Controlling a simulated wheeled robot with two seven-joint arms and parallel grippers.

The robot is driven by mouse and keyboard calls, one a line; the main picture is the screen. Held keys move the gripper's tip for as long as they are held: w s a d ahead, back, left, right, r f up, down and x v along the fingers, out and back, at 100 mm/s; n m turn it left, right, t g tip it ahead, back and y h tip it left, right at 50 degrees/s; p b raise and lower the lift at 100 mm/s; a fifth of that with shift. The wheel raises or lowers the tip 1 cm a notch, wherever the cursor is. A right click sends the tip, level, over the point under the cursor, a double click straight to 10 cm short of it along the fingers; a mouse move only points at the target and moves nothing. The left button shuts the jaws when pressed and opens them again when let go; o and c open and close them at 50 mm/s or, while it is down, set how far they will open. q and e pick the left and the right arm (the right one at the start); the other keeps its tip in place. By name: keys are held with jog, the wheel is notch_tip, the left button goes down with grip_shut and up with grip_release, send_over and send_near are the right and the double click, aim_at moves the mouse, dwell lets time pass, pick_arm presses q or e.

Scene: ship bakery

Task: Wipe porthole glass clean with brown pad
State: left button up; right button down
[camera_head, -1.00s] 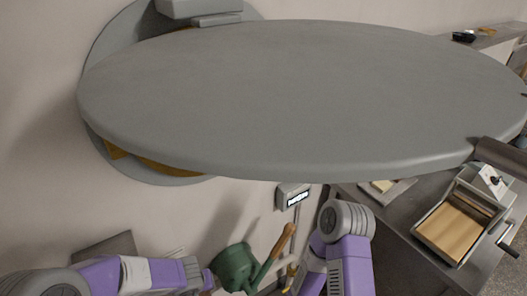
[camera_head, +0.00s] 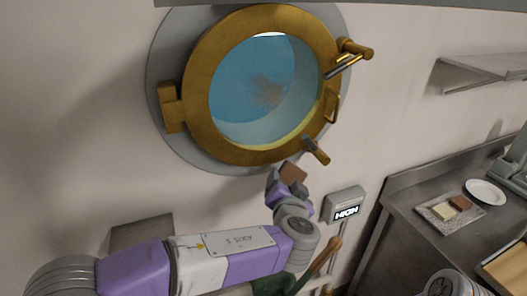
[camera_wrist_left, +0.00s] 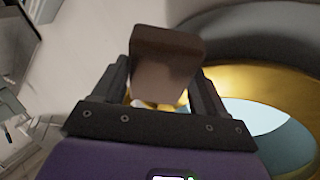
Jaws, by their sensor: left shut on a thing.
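The porthole has a brass ring (camera_head: 197,70) and blue glass (camera_head: 235,90) with a brown smudge (camera_head: 268,92) right of centre. My left gripper (camera_head: 284,183) is just below the ring's lower right edge in the head view. It is shut on a brown pad (camera_head: 293,173), which sticks up from the jaws. In the left wrist view the pad (camera_wrist_left: 166,62) sits between both fingers, with the brass ring (camera_wrist_left: 232,85) and part of the glass (camera_wrist_left: 255,117) to its right. The pad appears apart from the glass. My right gripper is not in view.
Brass clamps (camera_head: 348,60) and (camera_head: 316,150) jut from the ring's right side. A grey cover edge (camera_head: 400,3) crosses the top. A wall box (camera_head: 345,203) is right of my arm. A counter at right holds a tray (camera_head: 432,213) with small blocks and a plate (camera_head: 486,191).

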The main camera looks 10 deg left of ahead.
pick_arm(q)
notch_tip(320, 180, up, 10)
jog(key=s+a+f+t+y+b, duration=0.1)
jog(key=s+t+y+b, duration=0.1)
jog(key=s+t, duration=0.1)
jog(key=n+t+y+b, duration=0.1)
jog(key=y, duration=0.2)
send_near(247, 105)
jog(key=shift+r+p+x, duration=0.2)
jog(key=shift+p+x, duration=0.8)
jog(key=shift+x, duration=1.25)
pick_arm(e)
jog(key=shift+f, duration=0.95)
pick_arm(q)
jog(key=shift+b+x, duration=0.35)
jog(key=shift+x, duration=0.6)
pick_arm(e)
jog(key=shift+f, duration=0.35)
pick_arm(q)
jog(key=shift+f, duration=0.2)
